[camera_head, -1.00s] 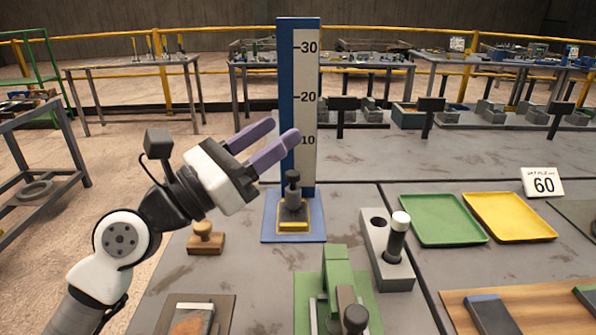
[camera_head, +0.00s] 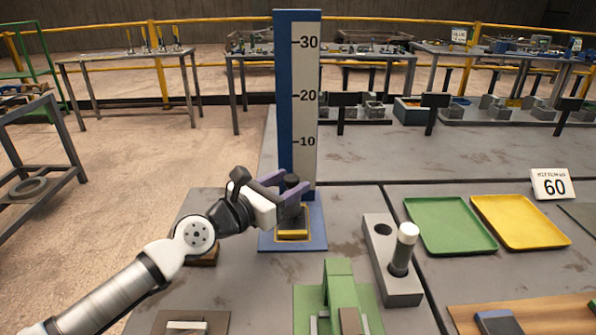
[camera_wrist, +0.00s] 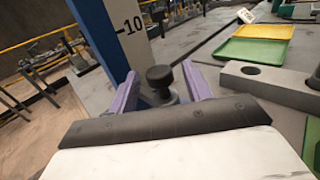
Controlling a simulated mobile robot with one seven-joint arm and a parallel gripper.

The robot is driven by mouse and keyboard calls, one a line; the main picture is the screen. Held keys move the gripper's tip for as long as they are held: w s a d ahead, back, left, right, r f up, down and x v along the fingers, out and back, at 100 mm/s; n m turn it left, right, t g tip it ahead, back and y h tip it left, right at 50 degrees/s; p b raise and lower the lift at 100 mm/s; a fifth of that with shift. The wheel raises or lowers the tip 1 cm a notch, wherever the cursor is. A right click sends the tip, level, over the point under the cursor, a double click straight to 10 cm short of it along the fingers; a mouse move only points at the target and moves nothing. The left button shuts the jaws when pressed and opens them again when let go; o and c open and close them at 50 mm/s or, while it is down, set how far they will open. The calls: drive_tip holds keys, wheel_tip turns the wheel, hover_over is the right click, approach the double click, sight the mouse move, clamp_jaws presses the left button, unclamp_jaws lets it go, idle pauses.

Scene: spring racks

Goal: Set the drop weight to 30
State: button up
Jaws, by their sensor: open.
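The drop weight (camera_head: 291,212) is a dark grey block with a black knob on top. It sits low at the foot of the upright scale (camera_head: 306,120), below the 10 mark, over a yellow plate on a blue base (camera_head: 314,236). The scale is marked 10, 20 and 30. My gripper (camera_head: 289,188) is open, with its purple fingers on either side of the weight's upper part. In the wrist view the black knob (camera_wrist: 160,77) lies between the two fingers (camera_wrist: 158,95). I cannot tell whether either finger touches it.
A grey block with a white-topped cylinder (camera_head: 407,235), a green press (camera_head: 340,290), green (camera_head: 450,226) and yellow (camera_head: 521,222) trays, and a "60" card (camera_head: 550,184) stand to the right. A wooden stamp (camera_head: 205,256) is partly hidden behind my arm.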

sight(297, 178)
drive_tip(key=shift+p+x, duration=0.3)
drive_tip(key=shift+x, duration=1.4)
clamp_jaws()
